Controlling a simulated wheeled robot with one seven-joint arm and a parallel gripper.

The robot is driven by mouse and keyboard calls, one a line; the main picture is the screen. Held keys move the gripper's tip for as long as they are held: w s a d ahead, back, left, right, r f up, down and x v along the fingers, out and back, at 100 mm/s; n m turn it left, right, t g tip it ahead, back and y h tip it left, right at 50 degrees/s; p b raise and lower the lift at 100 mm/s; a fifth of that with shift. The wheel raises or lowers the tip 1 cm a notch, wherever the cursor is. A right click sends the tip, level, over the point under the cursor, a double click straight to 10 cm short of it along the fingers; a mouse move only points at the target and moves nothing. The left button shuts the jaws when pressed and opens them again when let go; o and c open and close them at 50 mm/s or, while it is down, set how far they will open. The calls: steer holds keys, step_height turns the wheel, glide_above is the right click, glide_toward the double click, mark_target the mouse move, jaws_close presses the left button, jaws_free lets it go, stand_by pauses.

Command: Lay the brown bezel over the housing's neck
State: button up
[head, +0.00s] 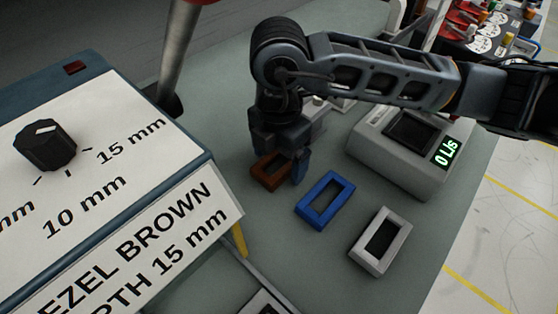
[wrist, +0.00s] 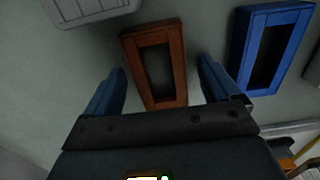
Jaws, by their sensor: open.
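The brown bezel (head: 264,174), a rectangular frame, lies flat on the grey-green table under my gripper (head: 284,168) in the head view. My gripper partly covers it there. In the wrist view the brown bezel (wrist: 177,62) lies between the two blue fingers of my gripper (wrist: 163,72). The fingers are spread, one on each side of it, with gaps showing; I cannot tell their height above the table. I cannot say for sure which grey part is the housing, and no neck is clearly visible.
A blue bezel (head: 325,201) lies right of the brown one, then a light grey frame (head: 381,241). A grey unit (head: 402,152) reading "0 L/s" stands behind them. A panel (head: 172,243) with "BROWN" and "15 mm" and a black knob (head: 46,145) fill the left.

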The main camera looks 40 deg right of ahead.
steer(key=shift+f+b, duration=0.25)
steer(key=shift+b, duration=0.05)
steer(key=shift+c, duration=0.4)
steer(key=c, duration=1.1)
